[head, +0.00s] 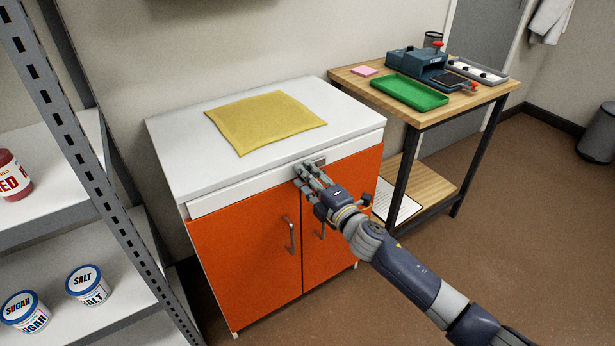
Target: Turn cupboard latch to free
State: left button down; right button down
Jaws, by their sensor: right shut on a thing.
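The cupboard (242,262) has two orange doors, a white upper strip and a white top. The latch (320,162) shows as a small grey plate on the white strip, above the seam between the doors, and is mostly hidden by my gripper. My right gripper (303,171) is at the latch, with its fingers shut on it. The turn of the latch cannot be made out. Both doors are closed, each with a metal handle; the left handle (290,235) is clear of my arm. My left gripper does not show.
A yellow cloth (265,121) lies on the cupboard top. A wooden bench (385,108) to the right carries a green tray (408,92) and a blue device (425,65). A grey metal shelf (80,150) stands close on the left. Brown floor is open at right.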

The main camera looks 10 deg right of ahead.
jog(key=shift+f, duration=0.1)
dwell(0.3)
jog(key=c, duration=1.2)
grip_release()
jog(key=v, duration=1.2)
